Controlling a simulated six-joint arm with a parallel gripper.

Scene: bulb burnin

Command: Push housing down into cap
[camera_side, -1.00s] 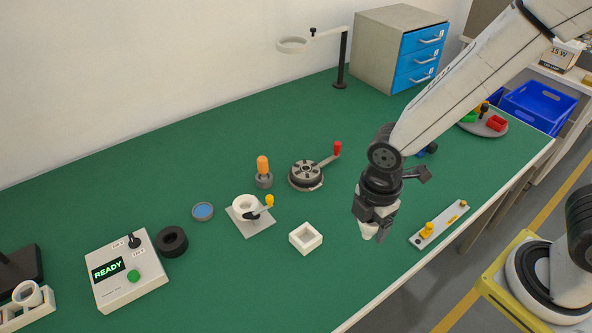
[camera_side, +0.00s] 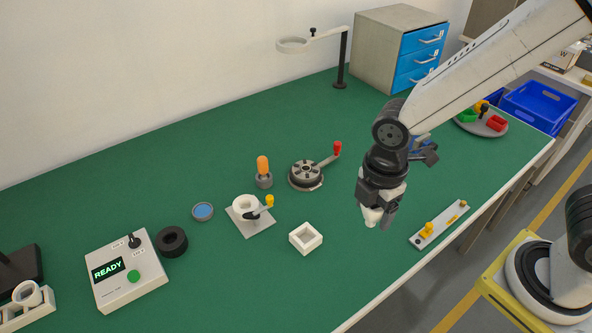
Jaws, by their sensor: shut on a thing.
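My gripper (camera_side: 378,216) hangs above the right part of the green table, pointing down. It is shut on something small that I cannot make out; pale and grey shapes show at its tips. A white ring-shaped part (camera_side: 243,205) sits on a square grey plate (camera_side: 251,227) with a yellow-knobbed lever (camera_side: 268,202), left of and apart from my gripper. A white square open block (camera_side: 306,239) stands below left of my gripper in the picture. I cannot tell for certain which parts are the housing and the cap.
An orange bulb-shaped piece in a grey base (camera_side: 263,172) and a round fixture with a red-knobbed crank (camera_side: 306,175) stand behind. A long grey plate (camera_side: 438,226) with yellow parts lies right. The READY box (camera_side: 128,275), black ring (camera_side: 172,241) and blue disc (camera_side: 203,211) are left.

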